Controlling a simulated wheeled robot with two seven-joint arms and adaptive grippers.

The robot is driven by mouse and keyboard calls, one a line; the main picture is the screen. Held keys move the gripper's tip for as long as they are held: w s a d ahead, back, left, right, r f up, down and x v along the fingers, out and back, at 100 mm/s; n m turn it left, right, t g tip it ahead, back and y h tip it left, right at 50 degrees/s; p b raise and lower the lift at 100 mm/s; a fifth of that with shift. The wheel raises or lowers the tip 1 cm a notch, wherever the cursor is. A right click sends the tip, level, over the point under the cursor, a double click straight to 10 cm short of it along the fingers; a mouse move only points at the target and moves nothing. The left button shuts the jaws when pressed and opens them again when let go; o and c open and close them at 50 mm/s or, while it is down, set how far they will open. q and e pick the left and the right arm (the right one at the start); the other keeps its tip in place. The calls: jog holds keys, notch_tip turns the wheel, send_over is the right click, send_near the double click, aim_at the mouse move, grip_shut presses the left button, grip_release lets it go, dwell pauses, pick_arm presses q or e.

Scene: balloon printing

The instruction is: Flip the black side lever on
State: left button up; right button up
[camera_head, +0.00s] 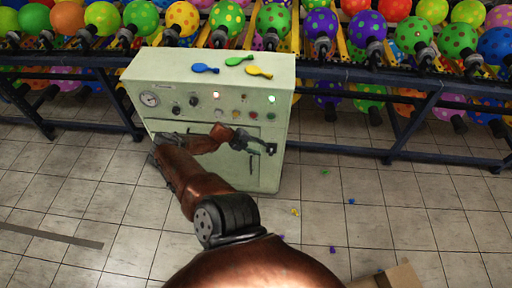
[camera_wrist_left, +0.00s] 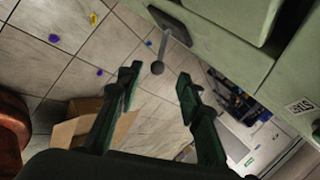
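The green control cabinet (camera_head: 262,172) stands in the middle of the head view. The black side lever (camera_wrist_left: 157,68) shows in the left wrist view as a thin rod with a round ball knob, coming out of a plate (camera_wrist_left: 170,22) on the cabinet side. My left gripper (camera_wrist_left: 159,73) is open, with one finger on each side of the knob in the picture. I cannot tell whether either finger touches it. My right gripper is not in view.
Blue, green and yellow flat balloons (camera_head: 259,72) lie on the cabinet top. A rack (camera_head: 400,155) of inflated balloons runs behind. Small coloured bits lie on the tiled floor (camera_head: 395,215). An open cardboard box (camera_head: 400,276) is at the bottom right.

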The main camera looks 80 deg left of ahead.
pick_arm(q)
jog(key=shift+v, duration=1.35)
jog(key=s+d+f+n+g+y, duration=0.1)
jog(key=s+d+f+n, duration=0.3)
jog(key=f, duration=0.5)
jog(key=s+d+f+n+g+y, duration=0.1)
jog(key=s+d+f+n, duration=0.1)
jog(key=s+f, duration=0.5)
jog(key=s+d+f+n+g+y, duration=0.1)
jog(key=s+d+f+n, duration=0.2)
jog(key=f, duration=0.8)
jog(key=s+d+f+n+g+h, duration=0.1)
jog(key=d+f, duration=0.4)
jog(key=d, duration=0.6)
jog(key=s+d+f+n+g+h, duration=0.1)
jog(key=d+f, duration=0.5)
jog(key=d, duration=0.6)
jog(key=s+d+f+n+g, duration=0.2)
jog(key=d+f, duration=0.4)
jog(key=d, duration=0.6)
jog(key=shift+s+f+n+g+h, duration=0.2)
jog(key=shift+s+n+g+h, duration=0.3)
jog(key=shift+s, duration=0.7)
